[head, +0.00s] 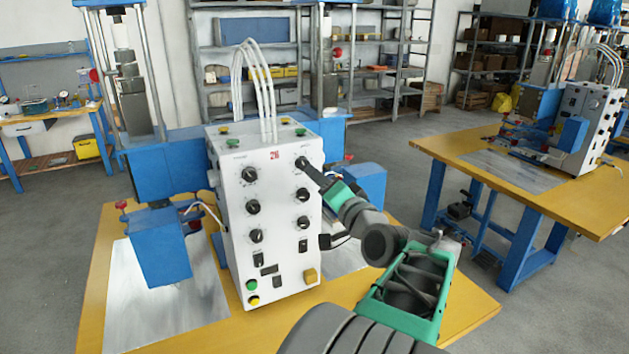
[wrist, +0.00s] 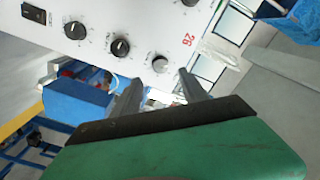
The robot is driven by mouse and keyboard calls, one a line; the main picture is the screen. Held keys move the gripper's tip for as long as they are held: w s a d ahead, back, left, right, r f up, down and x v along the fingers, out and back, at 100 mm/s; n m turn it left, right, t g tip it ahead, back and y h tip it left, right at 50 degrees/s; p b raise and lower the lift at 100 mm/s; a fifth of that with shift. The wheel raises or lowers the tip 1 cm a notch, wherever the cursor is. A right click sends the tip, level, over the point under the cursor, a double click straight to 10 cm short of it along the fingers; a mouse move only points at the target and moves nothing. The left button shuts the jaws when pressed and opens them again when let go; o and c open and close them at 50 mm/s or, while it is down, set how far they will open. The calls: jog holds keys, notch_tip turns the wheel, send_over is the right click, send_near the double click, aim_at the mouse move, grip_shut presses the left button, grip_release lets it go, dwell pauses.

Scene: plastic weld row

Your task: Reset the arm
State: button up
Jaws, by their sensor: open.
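My gripper (head: 309,170) reaches in from the right to the white control box (head: 238,200) on the yellow table. Its dark fingers are at the upper right black knob (head: 301,162) of the panel. In the wrist view my gripper (wrist: 160,78) is open. One finger is on each side of this knob (wrist: 160,64), with the red "26" mark (wrist: 188,39) close by. I cannot tell whether the fingers touch the knob or panel. The green gripper body hides the lower part of the wrist view.
More black knobs, such as one at the upper left (head: 249,175), and switches cover the panel. Blue machine parts (head: 160,245) flank the box. White hoses (head: 262,85) rise from its top. A second table (head: 590,205) with a similar machine stands at the right, across open grey floor.

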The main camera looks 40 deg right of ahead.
dwell(0.3)
jog(key=w+a+f+n+g+y, duration=0.2)
jog(key=a+f+n+g+y, duration=0.15)
jog(key=a+f, duration=0.55)
jog(key=w+a+f+n+g+y, duration=0.2)
jog(key=a+f+n+g, duration=0.25)
jog(key=a, duration=0.85)
jog(key=s+a+f+n+g, duration=0.3)
jog(key=s+a+f, duration=0.1)
jog(key=s, duration=0.3)
jog(key=s+a+f+n+g, duration=0.3)
jog(key=s+a, duration=0.3)
jog(key=a, duration=0.1)
jog(key=shift+s+a+f, duration=0.2)
jog(key=shift+s+f, duration=0.15)
jog(key=shift+s, duration=0.05)
